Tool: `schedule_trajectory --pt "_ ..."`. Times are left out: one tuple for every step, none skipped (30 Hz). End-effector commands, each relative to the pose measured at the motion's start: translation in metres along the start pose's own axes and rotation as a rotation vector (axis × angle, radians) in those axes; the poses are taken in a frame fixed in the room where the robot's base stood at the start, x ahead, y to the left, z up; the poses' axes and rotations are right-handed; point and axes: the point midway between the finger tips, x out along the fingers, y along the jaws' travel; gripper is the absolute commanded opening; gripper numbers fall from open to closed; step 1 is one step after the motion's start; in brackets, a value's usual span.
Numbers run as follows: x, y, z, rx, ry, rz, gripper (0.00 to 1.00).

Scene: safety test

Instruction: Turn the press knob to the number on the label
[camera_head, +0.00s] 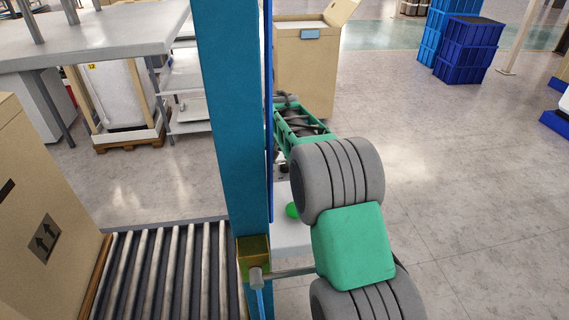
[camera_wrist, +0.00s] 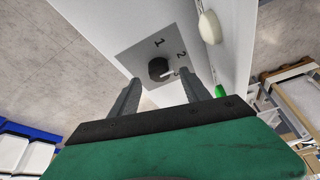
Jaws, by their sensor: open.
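In the wrist view the press's round black knob (camera_wrist: 158,69) sits on a grey plate (camera_wrist: 138,56) marked "1" and "2". A white pointer on the knob points to the right in the picture, below the "2". My gripper (camera_wrist: 159,80) is open, its two dark fingers apart on either side in front of the knob. I cannot tell whether they touch anything. In the head view the white press body (camera_head: 290,238) shows partly beside the blue column, with a green button (camera_head: 292,210). The knob is hidden there, and the fingertips cannot be made out.
The wrist view shows a cream round part (camera_wrist: 209,27) and a green button (camera_wrist: 221,91) on the white housing. In the head view a blue column (camera_head: 232,110), a roller conveyor (camera_head: 165,275) and a carton (camera_head: 40,205) stand left.

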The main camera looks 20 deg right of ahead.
Motion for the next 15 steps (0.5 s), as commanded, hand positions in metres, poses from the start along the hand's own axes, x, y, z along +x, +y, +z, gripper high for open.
schedule_trajectory --pt "-0.011 -0.001 -0.001 0.000 0.004 -0.002 0.55" --pt "-0.018 -0.001 -0.001 0.000 0.004 -0.002 0.55" --pt "-0.025 0.000 0.000 0.000 0.004 -0.001 0.55" --pt "-0.030 0.000 -0.001 0.000 0.004 -0.001 0.55" --pt "-0.035 0.000 -0.001 0.000 0.003 -0.001 0.55" --pt "-0.039 0.000 0.000 0.000 0.002 0.000 0.55" --pt "-0.041 0.000 0.000 -0.001 0.002 0.000 0.55" --pt "-0.043 0.000 0.000 -0.001 0.001 0.000 0.55" --pt "-0.045 0.000 0.000 -0.001 0.001 0.000 0.55" --pt "-0.045 0.000 0.000 -0.001 0.000 0.000 0.55" --pt "-0.046 0.000 0.000 -0.001 0.000 0.000 0.55" --pt "-0.045 0.000 0.000 -0.001 0.000 0.000 0.55" --pt "-0.045 0.000 0.000 -0.001 0.000 0.000 0.55" --pt "-0.045 0.000 0.000 -0.001 0.000 0.000 0.55" --pt "-0.045 0.000 0.000 -0.001 0.000 0.000 0.55"
